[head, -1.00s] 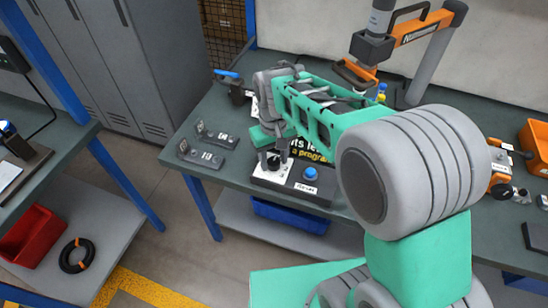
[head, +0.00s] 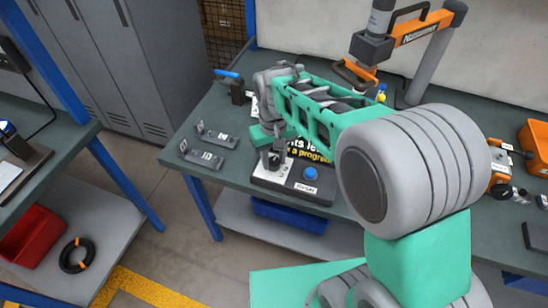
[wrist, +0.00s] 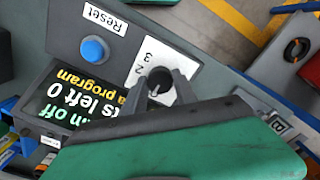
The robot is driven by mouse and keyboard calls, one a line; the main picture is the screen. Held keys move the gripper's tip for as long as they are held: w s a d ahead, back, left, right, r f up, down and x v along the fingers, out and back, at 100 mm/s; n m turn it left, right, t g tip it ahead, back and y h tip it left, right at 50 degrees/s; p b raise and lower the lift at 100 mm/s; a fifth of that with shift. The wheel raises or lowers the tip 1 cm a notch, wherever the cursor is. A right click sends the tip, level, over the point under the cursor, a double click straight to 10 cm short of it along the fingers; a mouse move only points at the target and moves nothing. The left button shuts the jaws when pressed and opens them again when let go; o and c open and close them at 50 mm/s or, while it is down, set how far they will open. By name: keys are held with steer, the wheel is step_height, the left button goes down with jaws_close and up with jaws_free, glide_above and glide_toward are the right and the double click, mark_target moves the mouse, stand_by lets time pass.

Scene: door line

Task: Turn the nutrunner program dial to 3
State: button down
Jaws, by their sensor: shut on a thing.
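The program dial (wrist: 160,78) is a dark round knob on a white plate in the wrist view. The digits 3 and 2 show on the plate beside it; the rest of the plate is partly hidden by my fingers, and I cannot tell the dial's setting. My gripper (wrist: 165,88) is shut on the dial, one grey finger on each side. In the head view my gripper (head: 273,160) reaches down onto the left part of the grey control box (head: 290,191). A dark screen (wrist: 68,97) with yellow and white text, partly hidden, includes "a program" and "left 0".
A blue Reset button (wrist: 94,48) stands on the box close to the dial. Small labelled fixtures (head: 203,159) lie to the left on the bench (head: 235,172). An orange-handled nutrunner (head: 400,35) hangs behind my arm. A blue bin (head: 288,215) sits on the shelf below.

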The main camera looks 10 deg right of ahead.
mark_target(273, 161)
steer(key=m, duration=0.5)
steer(key=shift+p, duration=0.3)
steer(key=m, duration=0.6)
steer(key=shift+m+p, duration=0.3)
steer(key=shift+m, duration=0.1)
steer(key=m, duration=1.1)
steer(key=shift+p, duration=0.4)
steer(key=shift+m, duration=0.3)
steer(key=c, duration=1)
jaws_free()
steer(key=shift+o, duration=0.2)
step_height(273, 161, up, 8)
steer(key=shift+f, duration=0.1)
